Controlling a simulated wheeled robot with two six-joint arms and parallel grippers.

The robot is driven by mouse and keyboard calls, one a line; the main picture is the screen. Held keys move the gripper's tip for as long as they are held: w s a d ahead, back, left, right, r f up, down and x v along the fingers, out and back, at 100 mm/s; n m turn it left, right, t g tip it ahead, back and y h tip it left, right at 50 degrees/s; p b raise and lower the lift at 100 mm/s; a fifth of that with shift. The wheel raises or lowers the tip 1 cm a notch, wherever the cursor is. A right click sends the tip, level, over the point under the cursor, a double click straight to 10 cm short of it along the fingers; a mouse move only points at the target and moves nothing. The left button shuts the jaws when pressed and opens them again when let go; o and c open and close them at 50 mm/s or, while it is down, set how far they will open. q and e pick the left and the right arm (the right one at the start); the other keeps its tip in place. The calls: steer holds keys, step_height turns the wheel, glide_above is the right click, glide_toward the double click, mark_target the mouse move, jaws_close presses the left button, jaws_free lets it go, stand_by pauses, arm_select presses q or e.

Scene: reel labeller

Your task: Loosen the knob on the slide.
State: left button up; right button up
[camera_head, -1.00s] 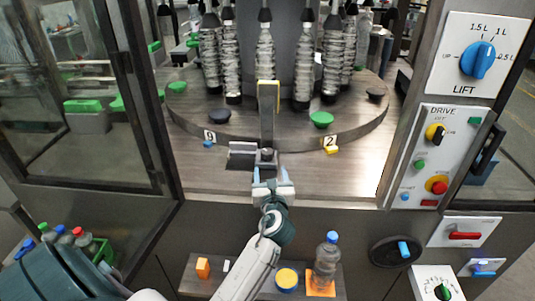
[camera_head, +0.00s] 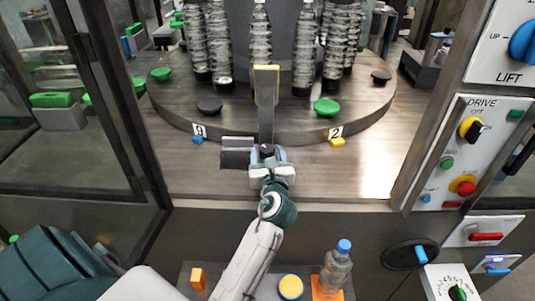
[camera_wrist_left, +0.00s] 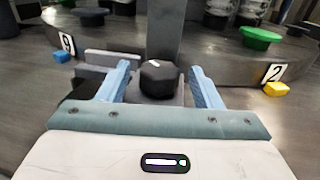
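The slide (camera_head: 237,158) is a grey metal block at the foot of an upright post with a yellow top (camera_head: 265,85), at the front of the machine's round table. Its black faceted knob (camera_wrist_left: 160,78) sits in the middle of the left wrist view. In the head view the knob (camera_head: 266,150) is small and partly covered by my gripper. My left gripper (camera_head: 268,157) is open, with its light blue fingers either side of the knob. In the left wrist view (camera_wrist_left: 160,85) a gap shows between each finger and the knob. My right gripper is not in view.
Bottles stand on the round table (camera_head: 360,110) behind the post, with green and black discs near its edge. Number plates 9 (camera_head: 199,130) and 2 (camera_head: 335,132) flank the slide. A control panel (camera_head: 462,150) stands right. A bottle (camera_head: 336,268) stands on a low shelf in front.

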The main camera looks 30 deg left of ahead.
arm_select(q)
steer(key=c, duration=0.8)
steer(key=shift+c, duration=0.2)
